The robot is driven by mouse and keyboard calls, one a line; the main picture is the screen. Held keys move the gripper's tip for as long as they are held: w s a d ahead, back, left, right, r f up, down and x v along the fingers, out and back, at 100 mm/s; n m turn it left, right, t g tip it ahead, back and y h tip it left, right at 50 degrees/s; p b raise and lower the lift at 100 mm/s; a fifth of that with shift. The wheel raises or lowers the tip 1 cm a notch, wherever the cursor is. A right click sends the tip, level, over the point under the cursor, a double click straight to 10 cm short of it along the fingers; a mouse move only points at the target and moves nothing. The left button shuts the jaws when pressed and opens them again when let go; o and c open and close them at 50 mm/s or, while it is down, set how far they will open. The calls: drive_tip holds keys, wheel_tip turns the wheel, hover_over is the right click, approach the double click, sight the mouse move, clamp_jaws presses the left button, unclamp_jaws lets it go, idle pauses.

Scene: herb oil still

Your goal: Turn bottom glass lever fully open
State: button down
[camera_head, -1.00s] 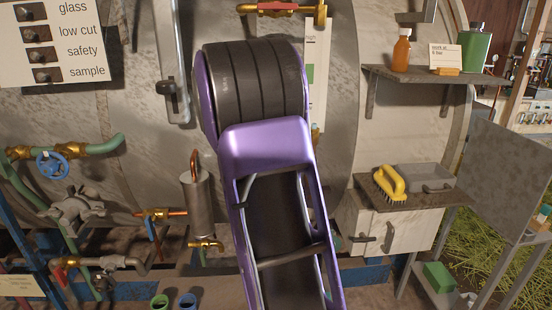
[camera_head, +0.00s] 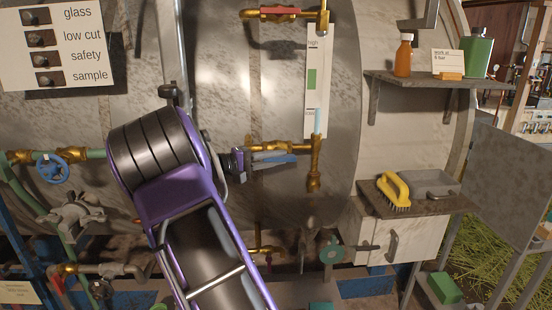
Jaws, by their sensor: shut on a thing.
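The sight glass (camera_head: 317,121) stands upright at centre right, in front of a plate marked "high" with a green band. Its bottom brass valve (camera_head: 315,160) is at the lower end of the glass, with a brass pipe running left into the boiler. My gripper (camera_head: 280,158) reaches in from the left at the bottom valve, its jaws roughly level. It is shut on the bottom glass lever, which the jaws mostly hide, so its exact angle is hard to tell. The top glass valve has a red lever (camera_head: 280,12) lying level.
My purple arm fills the lower left centre. A shelf (camera_head: 420,80) with an orange bottle (camera_head: 403,56) and a green flask (camera_head: 477,53) is at the right. Below it, a ledge (camera_head: 418,206) carries a yellow brush (camera_head: 393,190). Pipes and a blue handwheel (camera_head: 52,167) are at the left.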

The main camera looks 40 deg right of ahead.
drive_tip(key=shift+h, duration=0.6)
drive_tip(key=c, duration=0.8)
unclamp_jaws()
drive_tip(key=shift+c, duration=0.2)
drive_tip(key=w+a+p, duration=0.1)
drive_tip(key=w+a, duration=0.1)
drive_tip(key=a, duration=1.5)
drive_tip(key=shift+w+f, duration=0.35)
drive_tip(key=shift+f, duration=0.1)
